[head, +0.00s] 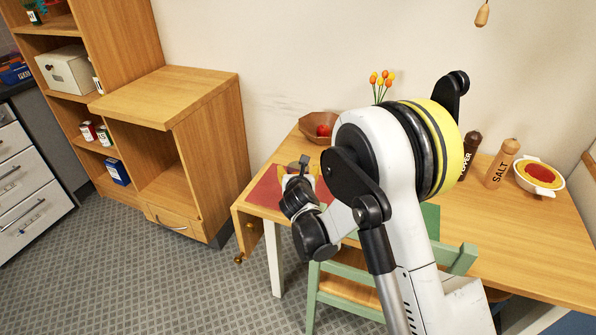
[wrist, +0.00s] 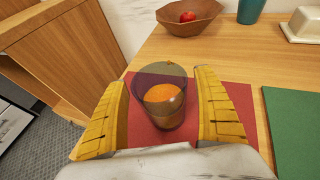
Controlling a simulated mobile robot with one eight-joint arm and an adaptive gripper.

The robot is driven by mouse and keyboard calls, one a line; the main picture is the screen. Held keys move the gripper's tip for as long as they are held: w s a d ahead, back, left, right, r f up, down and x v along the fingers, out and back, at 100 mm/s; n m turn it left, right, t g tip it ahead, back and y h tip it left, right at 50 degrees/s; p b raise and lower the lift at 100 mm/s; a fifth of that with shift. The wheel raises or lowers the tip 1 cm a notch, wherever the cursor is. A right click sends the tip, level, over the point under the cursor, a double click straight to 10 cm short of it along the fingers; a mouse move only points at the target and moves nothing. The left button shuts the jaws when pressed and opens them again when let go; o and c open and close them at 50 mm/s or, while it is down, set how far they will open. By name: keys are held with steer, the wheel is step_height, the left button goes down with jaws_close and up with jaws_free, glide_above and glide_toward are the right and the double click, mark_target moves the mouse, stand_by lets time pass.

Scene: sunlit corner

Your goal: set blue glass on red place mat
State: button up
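The tinted, see-through glass (wrist: 172,118) is in the wrist view, with an orange patch showing inside or through it. Its base shows against the red place mat (wrist: 232,108); it appears to stand on the mat, upright or nearly so. My gripper (wrist: 163,85) has its yellow fingers on either side of the glass, with narrow gaps of red mat between fingers and glass. The fingers look open. In the head view, my gripper (head: 318,185) is over the red mat (head: 265,190) at the table's left end; the glass is hidden there.
A brown bowl (wrist: 190,18) with a red fruit stands behind the mat. A teal cup (wrist: 250,10), a white dish (wrist: 305,22) and a green mat (wrist: 295,125) are to the right. A green chair (head: 345,285) stands at the table's front. A wooden cabinet (head: 170,95) is at left.

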steer(key=shift+s+r, duration=0.2)
steer(key=shift+r, duration=0.05)
steer(key=a+p+v, duration=0.1)
steer(key=p+v, duration=0.3)
steer(key=v, duration=0.8)
steer(key=s+d+r+m+g+h, duration=0.1)
steer(key=s+d+r+m, duration=0.25)
steer(key=d+m, duration=0.25)
steer(key=s+d+r+m+g, duration=0.1)
steer(key=s+d+r+m, duration=0.1)
steer(key=d+r+m, duration=0.4)
steer(key=s+d+r+m+g+h, duration=0.1)
steer(key=s+d+r+m+g, duration=0.15)
steer(key=d+m, duration=0.35)
steer(key=s+d+m+g, duration=0.1)
steer(key=s+d+m, duration=0.1)
steer(key=s+m, duration=0.7)
steer(key=s+d+r+m+g+y, duration=0.1)
steer(key=s+m, duration=0.8)
steer(key=s, duration=0.1)
steer(key=shift+s+d+m, duration=0.2)
steer(key=shift+d+m, duration=0.1)
steer(key=shift+d, duration=0.1)
steer(key=shift+r, duration=0.1)
